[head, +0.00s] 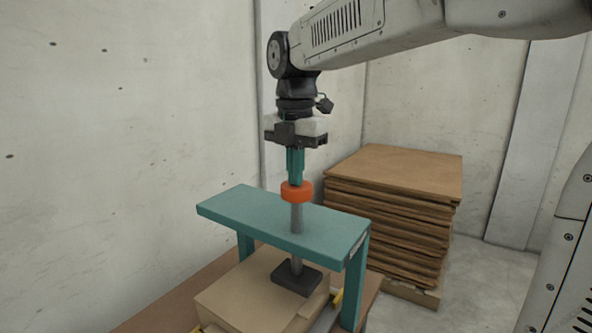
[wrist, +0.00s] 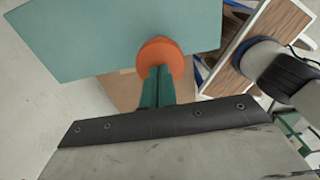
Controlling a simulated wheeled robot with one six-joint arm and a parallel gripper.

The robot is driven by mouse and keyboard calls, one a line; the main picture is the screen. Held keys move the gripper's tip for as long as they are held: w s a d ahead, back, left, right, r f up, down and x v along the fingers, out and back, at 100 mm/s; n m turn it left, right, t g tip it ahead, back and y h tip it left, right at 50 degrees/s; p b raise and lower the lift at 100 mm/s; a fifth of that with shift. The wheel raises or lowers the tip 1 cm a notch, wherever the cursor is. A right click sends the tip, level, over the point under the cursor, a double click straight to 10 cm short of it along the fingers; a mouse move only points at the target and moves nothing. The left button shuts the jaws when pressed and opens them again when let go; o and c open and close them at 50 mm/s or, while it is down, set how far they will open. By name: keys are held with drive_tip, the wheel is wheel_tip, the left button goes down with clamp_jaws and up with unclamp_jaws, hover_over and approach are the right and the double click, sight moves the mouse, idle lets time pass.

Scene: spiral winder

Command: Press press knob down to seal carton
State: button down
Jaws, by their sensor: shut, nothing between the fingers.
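The orange press knob (head: 297,191) sits on top of a grey shaft (head: 296,218) that passes through the teal press frame (head: 265,219). A dark press plate (head: 297,278) at the shaft's lower end is at the top of the cardboard carton (head: 250,291). My gripper (head: 295,178) is shut and points down, its teal fingertips at the knob's top. In the wrist view the fingers (wrist: 157,88) overlap the orange knob (wrist: 160,55). I cannot tell how firmly they touch. The carton's far side is partly hidden by the frame.
A stack of brown boards (head: 395,205) stands on the floor behind the press at right. The carton rests on a brown table (head: 155,314). Concrete walls (head: 120,120) close off the left and back. Open floor (head: 480,285) lies at right.

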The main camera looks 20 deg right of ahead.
sight(296, 201)
wheel_tip(296, 201, down, 5)
drive_tip(key=shift+s+f, duration=0.1)
drive_tip(key=shift+f, duration=0.1)
drive_tip(key=shift+s+f, duration=0.15)
drive_tip(key=shift+f, duration=0.3)
idle(0.4)
drive_tip(key=shift+r, duration=0.6)
wheel_tip(296, 201, up, 14)
drive_tip(key=shift+w+r, duration=0.25)
idle(0.4)
